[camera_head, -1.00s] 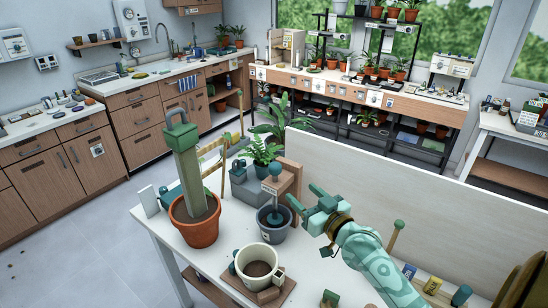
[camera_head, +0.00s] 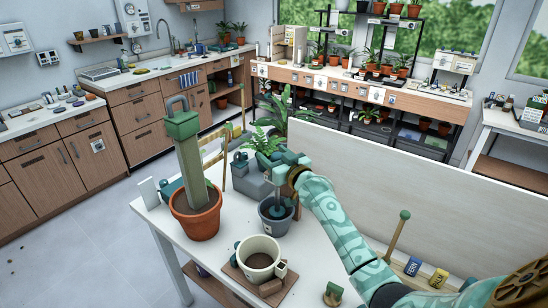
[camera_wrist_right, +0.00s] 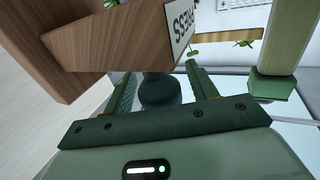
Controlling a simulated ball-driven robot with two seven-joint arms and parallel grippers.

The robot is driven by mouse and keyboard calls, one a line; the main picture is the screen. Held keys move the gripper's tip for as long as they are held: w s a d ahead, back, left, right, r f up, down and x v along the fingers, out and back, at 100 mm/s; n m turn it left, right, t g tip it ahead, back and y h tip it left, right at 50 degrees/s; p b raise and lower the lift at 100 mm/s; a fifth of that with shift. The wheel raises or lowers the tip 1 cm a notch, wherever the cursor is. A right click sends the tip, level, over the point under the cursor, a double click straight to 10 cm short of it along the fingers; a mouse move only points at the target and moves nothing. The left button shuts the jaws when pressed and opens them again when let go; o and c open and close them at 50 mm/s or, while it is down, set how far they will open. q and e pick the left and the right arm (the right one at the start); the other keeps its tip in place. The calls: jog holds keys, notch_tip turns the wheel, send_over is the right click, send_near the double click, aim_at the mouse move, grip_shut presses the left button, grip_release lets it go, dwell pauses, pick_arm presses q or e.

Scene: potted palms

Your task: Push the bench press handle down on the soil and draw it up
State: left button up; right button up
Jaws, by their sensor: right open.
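The bench press shows in the head view as a thin rod (camera_head: 277,191) running down to a round teal foot inside a grey pot (camera_head: 275,225). The soil in that pot is mostly hidden by the foot. I cannot tell whether the foot touches it. My right gripper (camera_head: 279,160) is at the top of the rod and covers the knob. In the right wrist view, the dark green knob (camera_wrist_right: 160,89) sits between the two open fingers (camera_wrist_right: 163,88), with gaps at its sides. Beyond it is the wooden press frame (camera_wrist_right: 110,38) with a "PRESS" label. My left gripper is out of view.
A terracotta pot (camera_head: 197,220) with a thick trunk and green handled cap stands left of the press. A soil-filled mug (camera_head: 259,262) stands in front on a wooden board. A pale panel (camera_head: 400,185) borders the table behind my right arm.

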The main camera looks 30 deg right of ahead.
grip_shut()
notch_tip(320, 180, up, 9)
jog(key=p, duration=0.8)
jog(key=shift+r, duration=0.1)
grip_release()
